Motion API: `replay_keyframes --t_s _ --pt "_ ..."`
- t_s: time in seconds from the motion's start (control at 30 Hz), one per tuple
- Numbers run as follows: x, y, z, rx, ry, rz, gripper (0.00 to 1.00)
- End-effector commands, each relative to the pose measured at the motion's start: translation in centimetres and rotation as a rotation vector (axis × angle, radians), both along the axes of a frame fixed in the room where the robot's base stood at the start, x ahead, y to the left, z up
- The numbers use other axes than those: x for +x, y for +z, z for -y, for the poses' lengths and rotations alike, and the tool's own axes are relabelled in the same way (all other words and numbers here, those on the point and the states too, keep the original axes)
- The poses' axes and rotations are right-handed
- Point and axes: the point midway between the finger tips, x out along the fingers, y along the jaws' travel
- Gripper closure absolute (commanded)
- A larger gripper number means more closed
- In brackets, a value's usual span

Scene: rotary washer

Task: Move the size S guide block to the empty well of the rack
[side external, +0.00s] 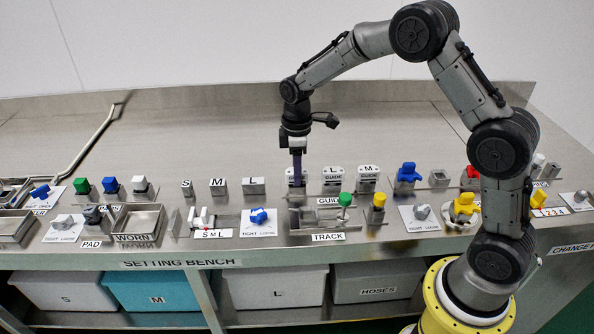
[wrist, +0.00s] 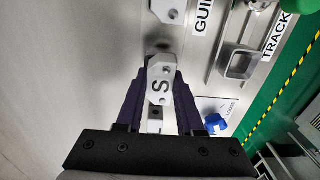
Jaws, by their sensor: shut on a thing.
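In the side view the block (side external: 296,180) stands at the left end of the guide row, partly covered by the fingers. The L guide block (side external: 332,180) and M guide block (side external: 368,178) stand to its right. I cannot tell whether the S block is seated or slightly raised. The empty well of the rack cannot be made out clearly.
Small metal blocks marked S, M and L (side external: 253,186) stand to the left. In front are the track tray (side external: 300,218), a green-topped piece (side external: 345,200) and a yellow piece (side external: 377,206). A blue piece (side external: 407,173) stands right of the row. The bench behind is clear.

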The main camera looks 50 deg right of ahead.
Motion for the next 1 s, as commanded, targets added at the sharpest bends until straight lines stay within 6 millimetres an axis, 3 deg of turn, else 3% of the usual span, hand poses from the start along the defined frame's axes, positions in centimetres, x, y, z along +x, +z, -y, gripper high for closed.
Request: replay_keyframes --t_s 0.23,0.27,0.4,0.77,1.0 --pt "0.0 -0.3 0.0 0.0 0.0 0.0 1.0" --pt "0.0 -0.3 0.0 0.0 0.0 0.0 0.58" --pt "0.0 -0.3 0.0 0.001 0.0 -0.001 0.34" --pt "0.0 0.1 0.0 0.0 0.0 0.001 0.34" --pt "0.1 3.8 0.0 0.0 0.0 0.004 0.34"
